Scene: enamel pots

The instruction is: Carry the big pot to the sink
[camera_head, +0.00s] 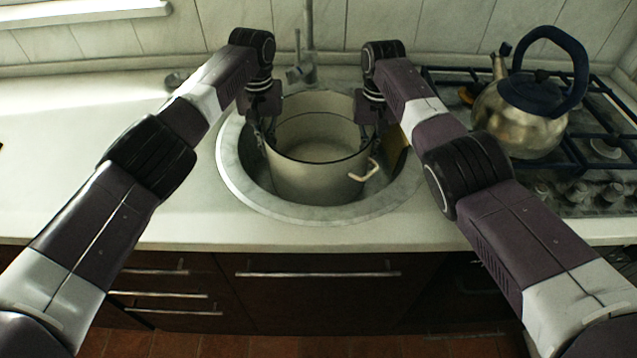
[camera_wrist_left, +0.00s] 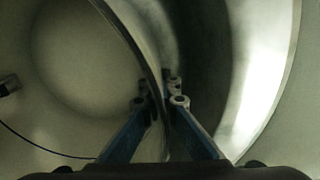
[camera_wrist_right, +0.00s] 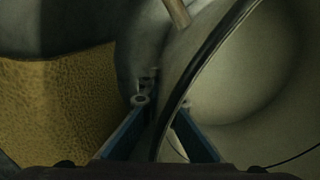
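The big pot (camera_head: 315,175) is cream enamel with a dark rim and stands inside the round metal sink (camera_head: 240,185). A light handle (camera_head: 364,171) shows on its right front side. My left gripper (camera_head: 268,138) is at the pot's left rim; in the left wrist view its fingers (camera_wrist_left: 160,102) straddle the pot wall (camera_wrist_left: 135,45), one inside and one outside. My right gripper (camera_head: 369,136) is at the right rim; in the right wrist view its fingers (camera_wrist_right: 162,103) straddle the rim too. Both look closed on the wall. The pot looks upright; its underside is hidden.
A yellow sponge-like thing (camera_head: 398,158) is at the sink's right side, beside the pot. The faucet (camera_head: 302,70) rises behind the sink. A metal kettle (camera_head: 520,115) stands on the stove (camera_head: 590,185) at right. The counter at left (camera_head: 80,120) is mostly clear.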

